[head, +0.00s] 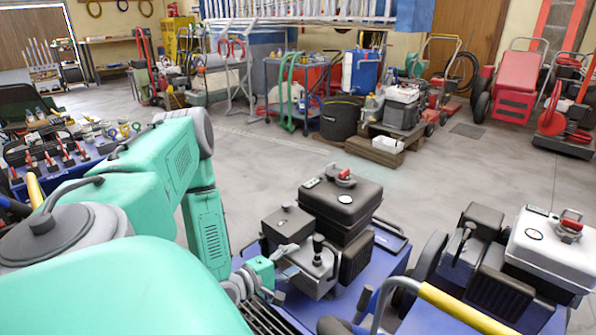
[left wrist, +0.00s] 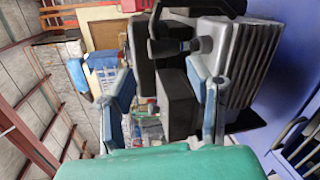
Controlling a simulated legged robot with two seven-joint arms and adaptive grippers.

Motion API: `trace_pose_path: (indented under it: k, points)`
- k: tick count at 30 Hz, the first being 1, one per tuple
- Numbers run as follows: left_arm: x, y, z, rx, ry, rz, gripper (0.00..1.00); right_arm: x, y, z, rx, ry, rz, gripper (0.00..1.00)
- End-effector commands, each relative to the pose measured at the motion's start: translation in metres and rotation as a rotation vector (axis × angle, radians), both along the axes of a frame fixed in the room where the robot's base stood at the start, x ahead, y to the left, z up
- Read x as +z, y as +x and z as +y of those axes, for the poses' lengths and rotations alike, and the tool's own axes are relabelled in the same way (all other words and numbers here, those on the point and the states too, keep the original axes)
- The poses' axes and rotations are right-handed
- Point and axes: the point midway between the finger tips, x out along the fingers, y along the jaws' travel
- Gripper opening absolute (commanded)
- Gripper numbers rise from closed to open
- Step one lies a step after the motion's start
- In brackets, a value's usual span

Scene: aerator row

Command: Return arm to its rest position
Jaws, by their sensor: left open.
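My green left arm (head: 120,190) comes in from the left and bends down at the elbow. Its left gripper (head: 284,262) is low, beside the near left side of the engine with a black tank (head: 345,203). In the left wrist view the two fingers of the left gripper (left wrist: 165,85) are apart, with nothing held between them. A black lever knob (left wrist: 165,47) and the engine's grey and black body show just beyond the fingers. Whether a finger touches the engine I cannot tell. My right gripper is not in view.
A second engine with a white tank (head: 548,245) stands at the right, with a yellow handle (head: 465,310) near the front. A blue table with tools (head: 75,170) is at the left. Open grey floor (head: 270,150) lies behind, before carts and mowers.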

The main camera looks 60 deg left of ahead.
Motion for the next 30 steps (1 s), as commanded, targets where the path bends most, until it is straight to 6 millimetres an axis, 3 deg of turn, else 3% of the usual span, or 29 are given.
trace_pose_path:
  k: [15,18,20,25,30]
  points:
    - [0.000,0.000,0.000,-0.001,0.001,0.001,0.46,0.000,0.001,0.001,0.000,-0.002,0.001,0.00]
    - [-0.002,0.005,-0.009,-0.025,0.019,0.027,0.46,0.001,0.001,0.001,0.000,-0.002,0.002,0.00]
    - [-0.006,0.011,-0.025,-0.066,0.049,0.073,0.46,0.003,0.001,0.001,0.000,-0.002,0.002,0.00]
    - [-0.026,0.022,-0.105,-0.313,0.255,0.318,0.46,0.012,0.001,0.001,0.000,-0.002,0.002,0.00]
    - [-0.045,-0.005,-0.183,-0.666,0.547,0.583,0.46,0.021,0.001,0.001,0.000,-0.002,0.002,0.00]
